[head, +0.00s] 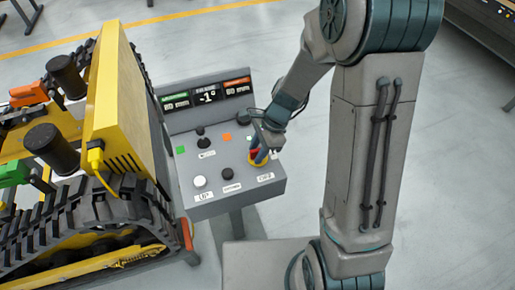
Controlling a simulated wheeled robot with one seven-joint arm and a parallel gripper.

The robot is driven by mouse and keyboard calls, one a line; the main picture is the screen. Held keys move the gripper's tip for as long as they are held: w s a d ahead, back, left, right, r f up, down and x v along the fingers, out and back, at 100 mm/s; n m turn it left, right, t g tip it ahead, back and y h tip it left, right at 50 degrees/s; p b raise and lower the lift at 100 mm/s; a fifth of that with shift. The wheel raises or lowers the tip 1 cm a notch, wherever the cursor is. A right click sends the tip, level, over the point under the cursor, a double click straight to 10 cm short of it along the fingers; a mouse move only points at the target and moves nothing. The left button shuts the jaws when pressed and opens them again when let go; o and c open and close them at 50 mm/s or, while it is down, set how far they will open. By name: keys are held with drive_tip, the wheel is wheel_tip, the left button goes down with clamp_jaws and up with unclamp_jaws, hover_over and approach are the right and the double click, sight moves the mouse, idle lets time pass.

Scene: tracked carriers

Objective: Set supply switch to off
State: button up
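A grey control panel (210,196) stands on a post in the middle of the head view. At its right side is a red control (253,153) on a yellow base, partly covered by my gripper (259,154). The panel's labels are too small to read, so I cannot be sure that this is the supply switch, nor read its position. My gripper reaches down to the red control with its fingertips at or touching it. Whether the fingers are closed on it is not clear.
The panel also carries black knobs (200,142), a white button (199,181), a black button (227,173) and a display (207,96). A yellow tracked carrier (112,100) stands close on the left.

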clamp_jaws()
drive_tip(key=shift+n, duration=0.3)
drive_tip(key=n+g, duration=0.1)
drive_tip(key=n, duration=0.2)
drive_tip(key=shift+g+h, duration=0.3)
drive_tip(key=n, duration=0.2)
drive_tip(key=n+g+h, duration=0.1)
drive_tip(key=n, duration=0.2)
drive_tip(key=shift+h, duration=0.3)
drive_tip(key=n, duration=0.2)
drive_tip(key=n+h, duration=0.1)
drive_tip(key=n, duration=0.1)
drive_tip(key=shift+n+g+h+b, duration=0.3)
drive_tip(key=shift+b, duration=0.05)
drive_tip(key=shift+n+h+b, duration=0.3)
drive_tip(key=shift+n+h, duration=0.5)
drive_tip(key=shift+n, duration=1.5)
